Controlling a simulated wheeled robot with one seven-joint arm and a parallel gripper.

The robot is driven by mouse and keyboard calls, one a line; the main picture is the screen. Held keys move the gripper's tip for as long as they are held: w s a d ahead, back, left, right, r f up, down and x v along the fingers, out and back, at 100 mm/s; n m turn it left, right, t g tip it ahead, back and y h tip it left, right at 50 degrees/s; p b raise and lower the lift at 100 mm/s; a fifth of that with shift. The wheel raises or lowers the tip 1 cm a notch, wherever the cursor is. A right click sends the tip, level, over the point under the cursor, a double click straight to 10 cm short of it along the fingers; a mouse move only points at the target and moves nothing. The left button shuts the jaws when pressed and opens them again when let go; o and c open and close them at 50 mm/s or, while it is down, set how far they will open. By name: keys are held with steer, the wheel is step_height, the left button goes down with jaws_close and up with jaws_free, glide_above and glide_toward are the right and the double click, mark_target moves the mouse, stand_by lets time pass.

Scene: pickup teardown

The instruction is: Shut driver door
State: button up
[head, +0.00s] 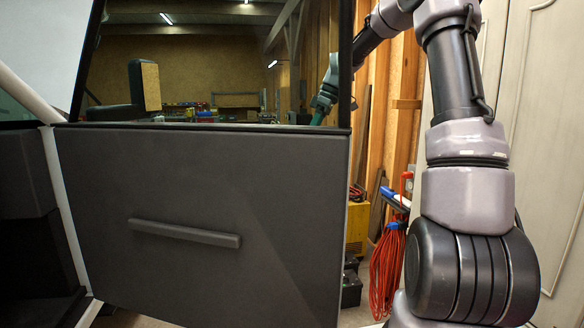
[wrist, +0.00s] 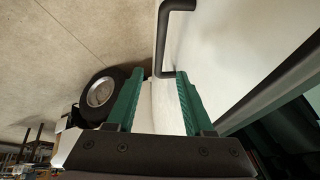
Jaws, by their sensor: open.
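The driver door (head: 200,185) stands open in the head view, its dark grey inner panel facing me. A bar-shaped inner pull (head: 185,233) crosses the panel, and a window (head: 200,70) is above it. My arm reaches past the right edge of the door, and my gripper (head: 321,108) shows partly through the window, on the far side. In the wrist view, my gripper (wrist: 159,74) has two green fingers apart, with nothing held between them. The door's white outer face (wrist: 225,55) and its black outer handle (wrist: 161,40) lie just beyond the fingertips. Contact cannot be told.
A white pillar (head: 62,195) and dark cab interior are at the left. A wheel (wrist: 103,92) is left of my fingers. Right of the door are a yellow box (head: 357,228), an orange cable coil (head: 387,270) and a pale wall panel (head: 540,120). Concrete floor (wrist: 60,40) is open.

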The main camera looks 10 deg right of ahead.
steer(key=x, duration=1)
steer(key=shift+a+f, duration=0.1)
jaws_close()
stand_by(1.2)
